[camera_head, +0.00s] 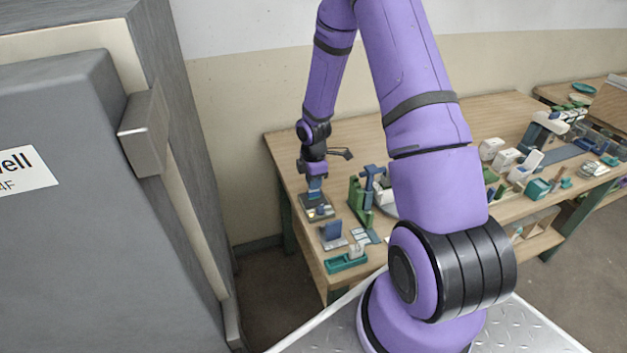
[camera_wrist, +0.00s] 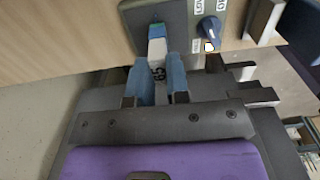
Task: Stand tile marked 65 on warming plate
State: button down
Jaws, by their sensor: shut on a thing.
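The tile marked 65 (camera_wrist: 157,48) is pale with a blue-green end, and its number shows between my fingers in the wrist view. My gripper (camera_wrist: 159,66) is shut on it, with one blue finger on each side. In the head view my gripper (camera_head: 315,182) points down at the far left of the table. The grey warming plate (camera_wrist: 135,20) has a dark knob and printed labels; it also shows below my gripper in the head view (camera_head: 318,213). The tile's blue-green end overlaps the plate; I cannot tell whether they touch.
The plate's dark knob (camera_wrist: 208,28) stands right of the tile. On the wooden table (camera_head: 480,115), a blue block on a grey base (camera_head: 333,231), a teal tray (camera_head: 346,263) and a green stand (camera_head: 358,195) are nearby. A grey cabinet (camera_head: 75,150) fills the left.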

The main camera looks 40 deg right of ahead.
jog(key=shift+f, duration=0.1)
jog(key=c, duration=1)
grip_release()
jog(key=shift+r, duration=3.5)
